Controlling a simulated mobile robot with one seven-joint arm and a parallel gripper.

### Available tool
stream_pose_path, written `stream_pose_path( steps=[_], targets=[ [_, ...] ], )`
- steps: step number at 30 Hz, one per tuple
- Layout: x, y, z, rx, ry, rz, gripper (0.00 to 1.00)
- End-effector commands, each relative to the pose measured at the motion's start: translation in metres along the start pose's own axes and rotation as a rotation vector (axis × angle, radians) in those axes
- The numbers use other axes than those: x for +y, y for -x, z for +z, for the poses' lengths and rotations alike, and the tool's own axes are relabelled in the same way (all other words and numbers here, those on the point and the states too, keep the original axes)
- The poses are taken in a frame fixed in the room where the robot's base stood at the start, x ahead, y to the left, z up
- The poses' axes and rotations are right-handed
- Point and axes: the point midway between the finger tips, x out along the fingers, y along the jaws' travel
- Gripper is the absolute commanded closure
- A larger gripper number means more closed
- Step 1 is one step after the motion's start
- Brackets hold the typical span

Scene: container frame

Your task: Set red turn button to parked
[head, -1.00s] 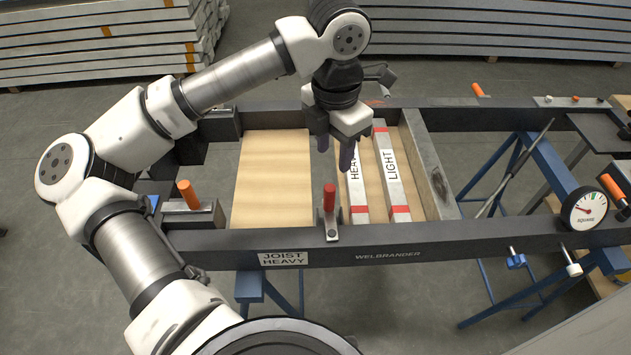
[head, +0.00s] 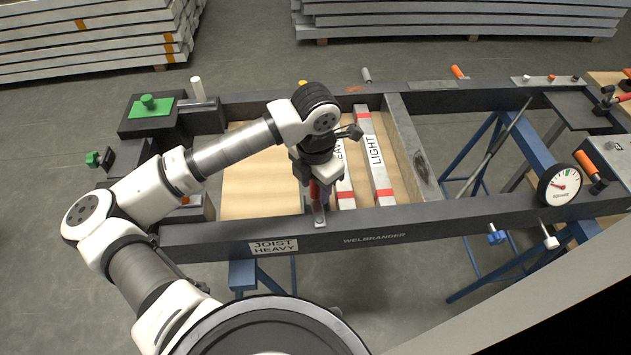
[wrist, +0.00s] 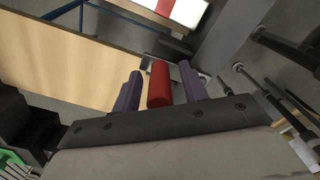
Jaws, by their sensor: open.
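The red turn button is a red cylindrical handle (head: 314,190) on a small grey bracket (head: 319,214) on the near dark beam. It stands upright in the head view, partly hidden by my gripper (head: 317,184), which is right over it. In the wrist view the red handle (wrist: 159,88) lies between the two purple fingers of my gripper (wrist: 160,76). The fingers are open, one on each side of it. Small gaps seem to show beside the handle; I cannot tell if a finger touches it.
White bars with red bands, one marked LIGHT (head: 376,160), lie just right of my gripper. A pale wooden panel (head: 250,180) lies left. The near beam (head: 420,224) carries a JOIST HEAVY plate (head: 273,246). A round gauge (head: 559,186) stands at the right.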

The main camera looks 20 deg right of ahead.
Motion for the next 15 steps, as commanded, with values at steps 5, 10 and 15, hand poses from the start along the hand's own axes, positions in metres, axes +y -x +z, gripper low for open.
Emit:
stream_pose_path(
  steps=[5,10,15],
  targets=[
    [0.0002,-0.0006,0.0001,0.0,0.001,0.0,0.57],
    [0.0003,-0.0004,0.0001,-0.001,0.001,0.0,0.71],
    [0.0002,-0.0002,0.0001,-0.001,0.001,0.0,0.93]
  ],
)
